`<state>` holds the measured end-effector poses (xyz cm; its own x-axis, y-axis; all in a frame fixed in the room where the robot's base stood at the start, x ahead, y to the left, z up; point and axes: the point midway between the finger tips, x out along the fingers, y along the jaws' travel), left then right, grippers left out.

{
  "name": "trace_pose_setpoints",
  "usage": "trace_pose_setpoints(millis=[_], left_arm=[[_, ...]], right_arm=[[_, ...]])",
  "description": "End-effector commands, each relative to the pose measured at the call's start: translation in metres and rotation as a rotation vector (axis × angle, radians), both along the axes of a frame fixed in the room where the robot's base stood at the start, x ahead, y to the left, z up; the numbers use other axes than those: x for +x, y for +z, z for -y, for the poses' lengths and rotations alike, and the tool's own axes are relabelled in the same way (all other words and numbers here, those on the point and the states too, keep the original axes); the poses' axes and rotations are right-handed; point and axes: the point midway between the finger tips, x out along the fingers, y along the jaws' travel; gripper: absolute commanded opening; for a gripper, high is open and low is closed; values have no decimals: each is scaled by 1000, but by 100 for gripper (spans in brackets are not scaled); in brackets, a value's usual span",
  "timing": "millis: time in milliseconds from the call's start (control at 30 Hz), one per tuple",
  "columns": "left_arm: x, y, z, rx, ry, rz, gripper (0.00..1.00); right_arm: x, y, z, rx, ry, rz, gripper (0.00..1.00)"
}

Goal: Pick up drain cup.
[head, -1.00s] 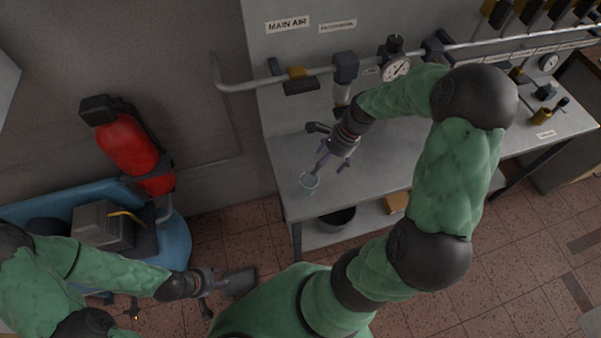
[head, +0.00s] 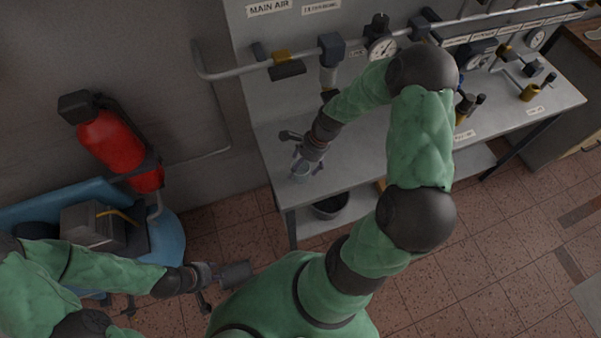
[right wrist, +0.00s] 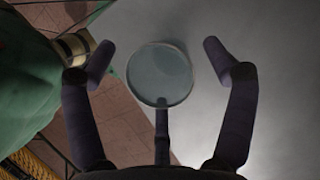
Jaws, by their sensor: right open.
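The drain cup (head: 301,172) is a small clear cup near the front left corner of the grey workbench (head: 365,165). In the right wrist view the drain cup (right wrist: 160,75) shows as a round, pale blue-grey disc. My right gripper (head: 307,167) is at the cup, its dark fingers partly covering it in the head view. In the right wrist view the right gripper (right wrist: 160,62) is open, with fingers on both sides of the cup and visible gaps. A third finger shows below the cup. My left gripper (head: 222,276) is low, away from the bench; its fingers are unclear.
A pipe (head: 235,71) with valves and a gauge (head: 382,48) runs along the wall above the bench. A dark bucket (head: 331,204) stands on the lower shelf. A red cylinder (head: 111,143) and a blue container (head: 168,234) are left. Bare bench lies right of the cup.

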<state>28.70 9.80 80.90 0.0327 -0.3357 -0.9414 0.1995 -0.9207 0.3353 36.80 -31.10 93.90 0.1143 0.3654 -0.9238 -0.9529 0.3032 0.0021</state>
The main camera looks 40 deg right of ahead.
Motion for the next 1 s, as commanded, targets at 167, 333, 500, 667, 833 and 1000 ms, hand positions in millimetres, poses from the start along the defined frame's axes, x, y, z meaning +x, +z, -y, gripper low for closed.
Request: trace_pose_setpoints(millis=[167,333,500,667,833,1000], left_arm=[[0,-1,0,0,0,0,40],[0,0,0,0,0,0,40],[0,0,0,0,0,0,40],[0,0,0,0,0,0,40],[0,0,0,0,0,0,40],[0,2,0,0,0,0,40]], right_arm=[[1,-3,-1,0,1,1,85],[1,-3,-1,0,1,1,59],[1,-3,-1,0,1,1,34],[0,-3,-1,0,1,0,34],[0,-2,-1,0,1,0,34],[1,8,-1,-2,1,2,34]])
